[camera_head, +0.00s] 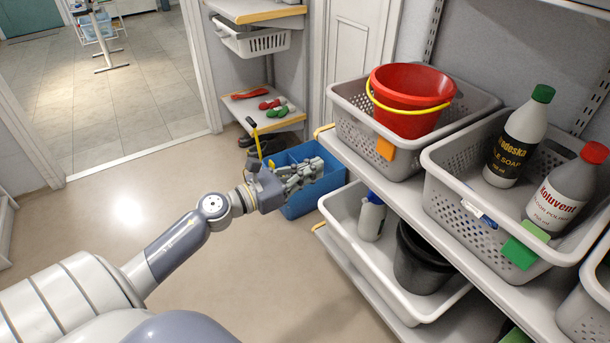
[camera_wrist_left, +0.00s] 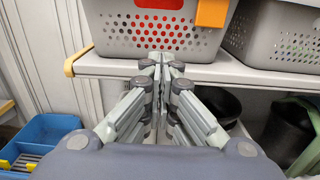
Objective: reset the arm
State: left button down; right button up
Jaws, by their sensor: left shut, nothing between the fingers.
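My left arm reaches in from the lower left in the head view. Its gripper (camera_head: 312,168) hangs in the air in front of the shelf's left end, over the blue caddy (camera_head: 300,206) as seen from the head. In the left wrist view the gripper's fingers (camera_wrist_left: 160,62) are shut together with nothing between them. They point at the shelf edge (camera_wrist_left: 115,66) and the grey basket (camera_wrist_left: 120,38) above it. No contact with either is clear. My right gripper is not in view.
A red bucket (camera_head: 410,85) sits in a grey basket (camera_head: 350,128) on the upper shelf. Bottles, such as the soap bottle (camera_head: 515,140), stand in another basket (camera_head: 450,190). A white tub (camera_head: 345,225) below holds a black bucket (camera_head: 420,265). The floor (camera_head: 250,290) beside my arm is clear.

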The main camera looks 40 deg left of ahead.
pick_arm(q)
jog(key=shift+v, duration=0.85)
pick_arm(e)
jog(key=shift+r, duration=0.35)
